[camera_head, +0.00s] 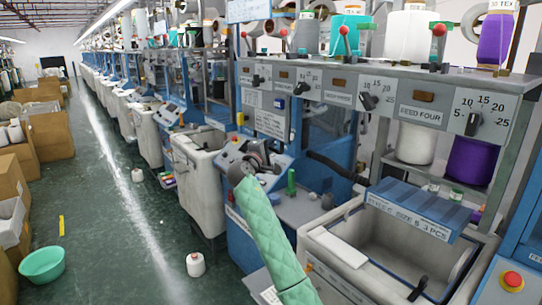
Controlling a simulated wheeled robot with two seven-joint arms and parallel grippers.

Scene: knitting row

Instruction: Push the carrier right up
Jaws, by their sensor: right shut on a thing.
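My right gripper (254,157) is small and dark at the end of an arm in a green quilted sleeve, which comes up from the bottom centre. It is at the grey and blue head of a knitting machine in the middle of the row. It is shut on a small part there, which I take to be the carrier; the gripper and sleeve hide most of it, so its exact position cannot be told. My left gripper is not in view.
A green post (291,182) stands just right of the gripper. A pale open bin (330,246) is at the lower right, with a red button (513,279) beyond it. A dial panel (370,95) is above. The aisle at left has a green basin (42,264) and a cone (195,264).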

